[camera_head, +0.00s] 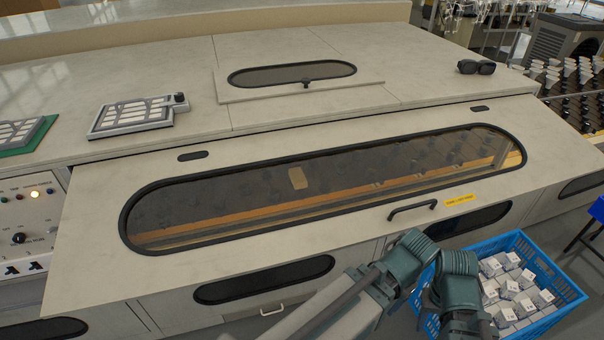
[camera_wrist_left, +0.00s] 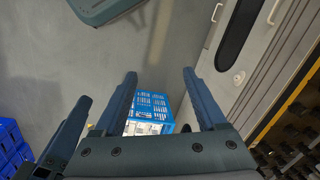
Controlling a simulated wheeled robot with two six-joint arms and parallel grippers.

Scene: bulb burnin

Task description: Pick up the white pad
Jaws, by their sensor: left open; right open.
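I cannot pick out a white pad with certainty in either view. A light grey framed panel with a white grid (camera_head: 133,115) lies flat on the bench top at the left. A similar white grid panel on a green base (camera_head: 22,131) lies at the left edge, partly cut off.
The blue crate (camera_head: 561,276) holds several small white boxes on the floor. The large bench has a long dark window (camera_head: 330,185) with a black handle (camera_head: 412,208) below it. Dark goggles (camera_head: 476,67) lie at the back right. A control panel (camera_head: 30,215) is at the left.

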